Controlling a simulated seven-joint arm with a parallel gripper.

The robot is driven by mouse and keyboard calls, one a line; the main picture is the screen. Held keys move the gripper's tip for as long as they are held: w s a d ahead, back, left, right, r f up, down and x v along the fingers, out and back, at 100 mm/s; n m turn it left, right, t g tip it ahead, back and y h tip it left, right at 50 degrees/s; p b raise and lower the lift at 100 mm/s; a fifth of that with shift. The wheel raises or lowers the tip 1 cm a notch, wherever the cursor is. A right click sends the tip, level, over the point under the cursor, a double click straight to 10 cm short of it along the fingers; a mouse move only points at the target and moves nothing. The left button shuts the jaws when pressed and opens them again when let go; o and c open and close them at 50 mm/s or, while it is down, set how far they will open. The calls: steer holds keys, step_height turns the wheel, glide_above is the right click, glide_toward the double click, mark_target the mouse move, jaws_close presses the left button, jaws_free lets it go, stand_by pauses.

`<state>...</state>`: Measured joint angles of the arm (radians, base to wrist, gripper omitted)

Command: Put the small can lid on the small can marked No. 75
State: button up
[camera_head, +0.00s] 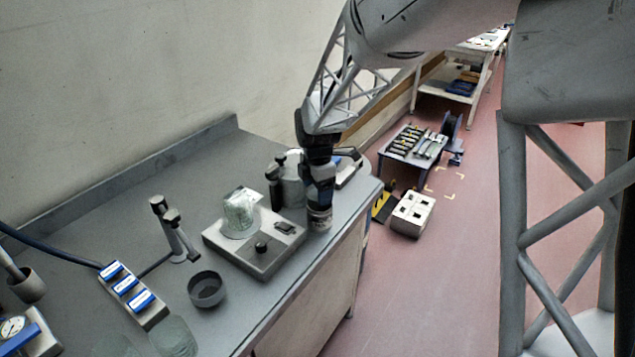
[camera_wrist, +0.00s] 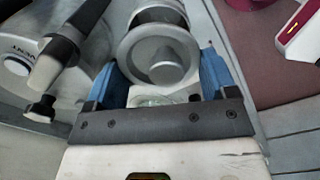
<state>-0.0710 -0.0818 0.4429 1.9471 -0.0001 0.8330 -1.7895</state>
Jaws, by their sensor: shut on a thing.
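My gripper (camera_wrist: 163,75) has blue fingers on either side of a round grey lid with a raised centre, the small can lid (camera_wrist: 137,45), and is shut on it. Just beyond the lid, a round metallic can top (camera_wrist: 158,14) shows partly in the wrist view; the lid hides the rest. In the head view my gripper (camera_head: 319,190) points down at the bench's right edge, just above a small can (camera_head: 319,219) with a pale label band. I cannot read its number. The lid cannot be made out there, nor whether it touches the can.
A grey scale-like device (camera_head: 262,262) with a clear glass beaker (camera_head: 238,215) stands left of the can. Dark-topped bottles (camera_head: 274,185) stand close behind. A dark bowl (camera_head: 206,289) and a blue-switched strip (camera_head: 132,293) lie further left. The bench (camera_head: 330,250) drops off at the right.

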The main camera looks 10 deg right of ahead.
steer(key=shift+f, duration=1.1)
steer(key=shift+f, duration=0.55)
stand_by(1.9)
steer(key=o, duration=0.8)
steer(key=shift+r, duration=0.1)
steer(key=shift+r, duration=3.4)
